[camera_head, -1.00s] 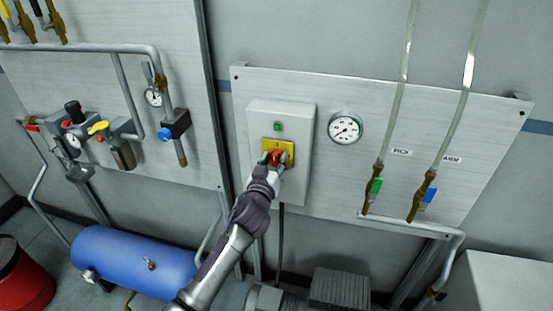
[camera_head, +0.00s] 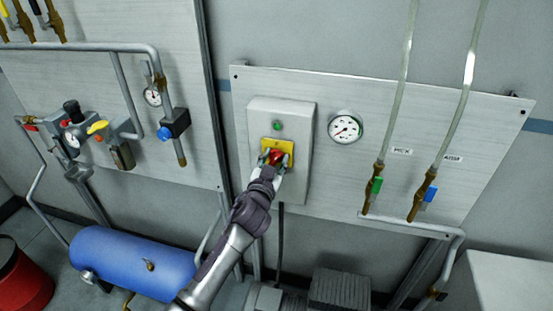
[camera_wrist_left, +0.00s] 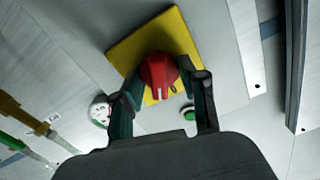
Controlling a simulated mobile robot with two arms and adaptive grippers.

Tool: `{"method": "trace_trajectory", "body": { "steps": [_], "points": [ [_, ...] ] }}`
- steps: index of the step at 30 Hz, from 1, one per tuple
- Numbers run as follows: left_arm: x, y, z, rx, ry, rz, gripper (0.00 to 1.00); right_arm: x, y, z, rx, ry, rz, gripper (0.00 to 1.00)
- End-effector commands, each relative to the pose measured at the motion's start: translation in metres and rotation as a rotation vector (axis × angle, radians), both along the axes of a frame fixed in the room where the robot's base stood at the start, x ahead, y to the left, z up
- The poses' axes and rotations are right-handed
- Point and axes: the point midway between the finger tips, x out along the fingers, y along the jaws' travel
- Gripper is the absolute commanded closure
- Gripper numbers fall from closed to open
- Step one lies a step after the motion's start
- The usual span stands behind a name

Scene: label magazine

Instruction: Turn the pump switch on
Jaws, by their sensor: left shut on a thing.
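The pump switch is a red rotary knob (camera_head: 277,156) on a yellow plate (camera_head: 289,146). It is mounted on a grey box (camera_head: 298,112) on the wall panel, under a small green lamp (camera_head: 277,125). My left gripper (camera_head: 273,161) has its fingers on both sides of the knob and is shut on it. In the left wrist view the red knob (camera_wrist_left: 158,72) sits between the two dark fingers, with a white line on its face. The yellow plate (camera_wrist_left: 130,50) shows behind it. My right gripper is not in view.
A round gauge (camera_head: 345,128) is right of the box. Two hoses lead to valves with a green handle (camera_head: 377,185) and a blue handle (camera_head: 430,194). A blue tank (camera_head: 130,262) stands low at left. A black cable (camera_head: 282,240) hangs below the box.

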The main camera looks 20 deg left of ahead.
Motion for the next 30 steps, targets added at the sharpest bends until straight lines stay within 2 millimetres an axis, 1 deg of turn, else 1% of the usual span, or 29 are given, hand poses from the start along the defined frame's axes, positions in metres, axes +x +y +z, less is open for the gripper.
{"method": "trace_trajectory", "body": {
  "steps": [1,21,30],
  "points": [
    [0.0000,-0.0027,0.0009,0.042,-0.002,-0.006,0.92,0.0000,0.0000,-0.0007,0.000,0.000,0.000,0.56],
    [-0.0001,-0.0054,-0.0001,0.679,0.017,-0.008,0.92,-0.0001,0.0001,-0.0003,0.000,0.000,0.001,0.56],
    [-0.0002,-0.0059,-0.0011,0.921,0.026,-0.008,0.92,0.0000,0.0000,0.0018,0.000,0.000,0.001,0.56]
  ]
}}
